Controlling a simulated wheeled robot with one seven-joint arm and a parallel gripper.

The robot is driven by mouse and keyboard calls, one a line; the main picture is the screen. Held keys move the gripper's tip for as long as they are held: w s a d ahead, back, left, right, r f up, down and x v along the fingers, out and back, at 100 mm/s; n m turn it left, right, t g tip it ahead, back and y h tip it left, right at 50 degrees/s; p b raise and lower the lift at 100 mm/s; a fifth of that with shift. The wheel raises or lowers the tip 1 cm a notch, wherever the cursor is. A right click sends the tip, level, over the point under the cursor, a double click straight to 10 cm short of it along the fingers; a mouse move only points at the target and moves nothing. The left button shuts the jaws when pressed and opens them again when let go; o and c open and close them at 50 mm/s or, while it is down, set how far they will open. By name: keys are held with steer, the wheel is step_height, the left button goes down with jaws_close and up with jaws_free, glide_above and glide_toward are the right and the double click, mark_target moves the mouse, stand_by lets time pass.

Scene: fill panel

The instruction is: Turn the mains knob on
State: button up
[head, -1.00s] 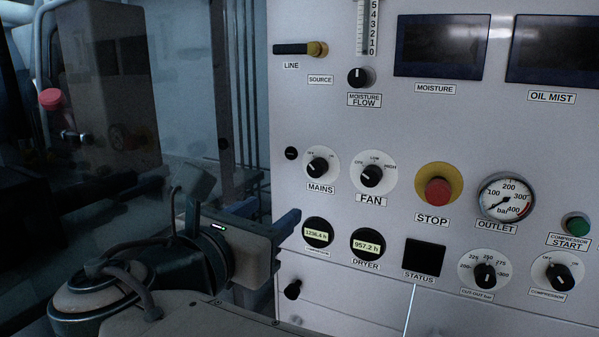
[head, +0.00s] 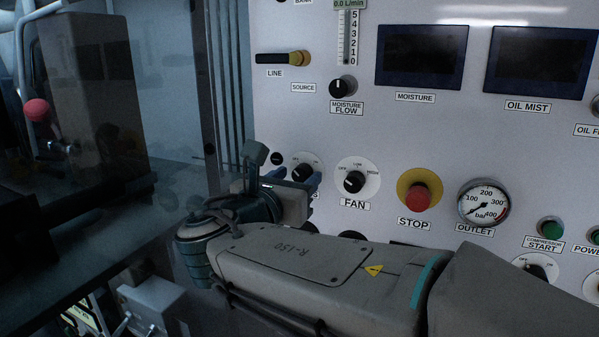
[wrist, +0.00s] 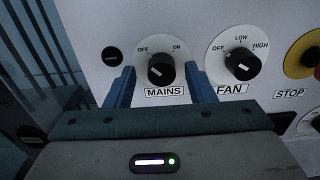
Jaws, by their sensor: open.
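The mains knob (wrist: 161,70) is a black rotary knob on a round white dial, with OFF at upper left and ON at upper right. Its white mark appears to point to the upper left, toward OFF. My gripper (wrist: 161,76) is open, with one blue finger on each side of the knob and visible gaps between. In the head view, the knob (head: 302,172) shows just above my gripper (head: 296,178), which hides part of the MAINS label. Whether the fingertips reach the knob's depth I cannot tell.
The fan knob (head: 354,182) is close to the right of the mains dial. The red STOP button (head: 418,196) on its yellow ring is further right. A small black round fitting (wrist: 112,56) is at the left. The moisture flow knob (head: 342,87) is above.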

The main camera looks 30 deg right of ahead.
steer(key=shift+w+d, duration=0.1)
steer(key=shift+w, duration=0.1)
steer(key=c, duration=0.4)
steer(key=shift+s, duration=0.1)
steer(key=c, duration=0.5)
steer(key=shift+s+d, duration=0.1)
steer(key=shift+d, duration=0.05)
steer(key=shift+c, duration=0.3)
